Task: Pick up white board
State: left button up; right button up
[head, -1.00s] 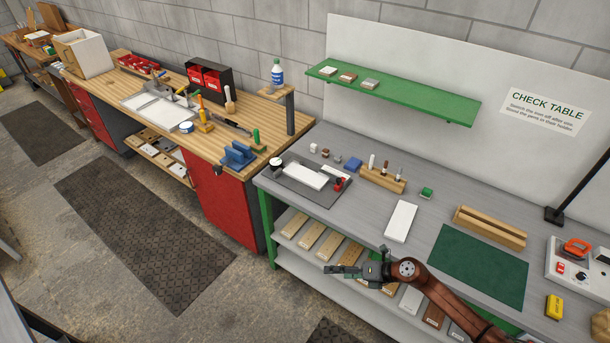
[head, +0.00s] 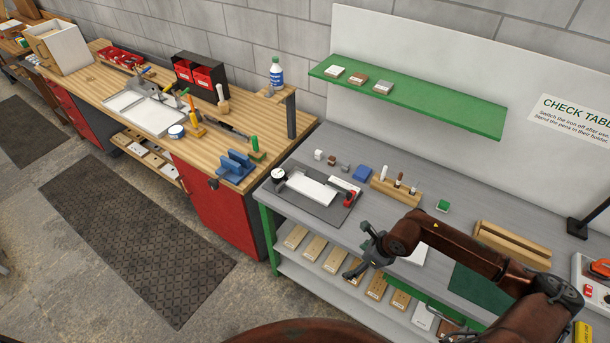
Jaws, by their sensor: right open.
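A white board (head: 417,254) lies flat on the grey check table (head: 300,160), mostly hidden behind my right arm. Another white board (head: 304,188) lies in a dark grey fixture (head: 338,209) near the table's left end. My right gripper (head: 358,252) is open and empty at the table's front edge, just left of the partly hidden board and apart from it. My left gripper is not in view.
A wooden pen holder (head: 396,190), a blue block (head: 362,173) and a green block (head: 443,206) stand behind the boards. A slotted wooden block (head: 512,244) and a green mat (head: 468,283) lie to the right. A lower shelf holds several boards.

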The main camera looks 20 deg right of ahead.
aim_at(318, 192)
jog(key=i, duration=1.3)
